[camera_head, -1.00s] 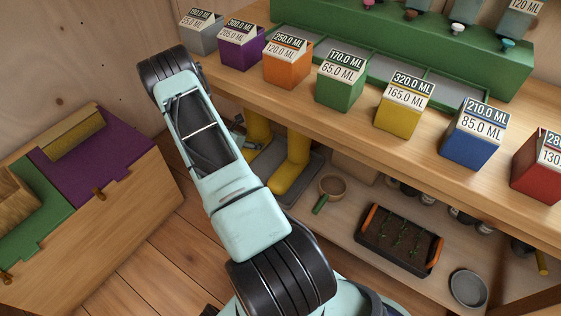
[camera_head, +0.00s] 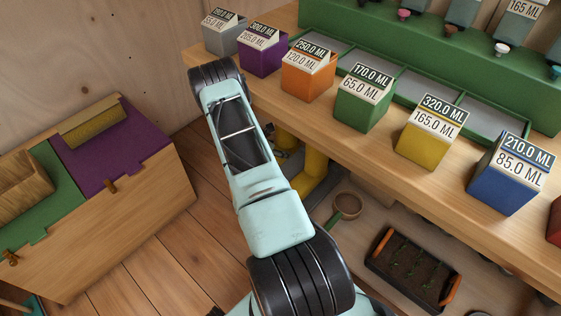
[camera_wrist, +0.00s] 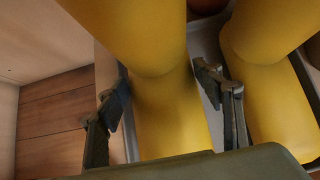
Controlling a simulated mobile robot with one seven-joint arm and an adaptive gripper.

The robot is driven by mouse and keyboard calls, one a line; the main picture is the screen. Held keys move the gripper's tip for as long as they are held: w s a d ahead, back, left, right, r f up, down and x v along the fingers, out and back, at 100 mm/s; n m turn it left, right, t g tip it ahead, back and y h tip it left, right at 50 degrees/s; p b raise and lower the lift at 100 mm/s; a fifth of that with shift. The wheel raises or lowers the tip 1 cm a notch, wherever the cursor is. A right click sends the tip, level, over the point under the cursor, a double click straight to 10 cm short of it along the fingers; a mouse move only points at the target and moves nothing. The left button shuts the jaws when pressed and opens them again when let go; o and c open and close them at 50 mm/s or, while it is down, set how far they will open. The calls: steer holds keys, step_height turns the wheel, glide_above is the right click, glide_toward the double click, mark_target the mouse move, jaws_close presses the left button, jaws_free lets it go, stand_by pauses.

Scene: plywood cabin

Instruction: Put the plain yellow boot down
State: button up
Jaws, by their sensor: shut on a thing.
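Two yellow boots stand close together under the workbench. In the wrist view, my gripper (camera_wrist: 160,90) is closed around the left boot (camera_wrist: 165,110), with one dark finger on each side of its lower part. The other yellow boot (camera_wrist: 268,95) is just right of the right finger. A grey tray (camera_wrist: 207,40) shows behind and between the boots. I cannot tell whether the held boot touches the tray. In the head view, one boot (camera_head: 313,172) shows right of my arm, and part of the other (camera_head: 286,140) shows behind it. My arm hides most of the gripper there.
The workbench (camera_head: 385,165) with several coloured cartons overhangs the boots. A wooden scoop (camera_head: 347,205) and a seedling tray (camera_head: 412,268) are on the low shelf to the right. A wooden chest (camera_head: 120,225) stands left. Bare floor (camera_head: 195,235) lies between.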

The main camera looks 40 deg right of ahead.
steer(key=shift+d+f+b, duration=0.1)
steer(key=shift+f+b, duration=0.5)
steer(key=shift+f, duration=1.65)
steer(key=shift+f, duration=0.1)
steer(key=o, duration=1.7)
steer(key=shift+f, duration=0.1)
steer(key=shift+c, duration=0.2)
steer(key=p+v, duration=0.3)
steer(key=v, duration=0.9)
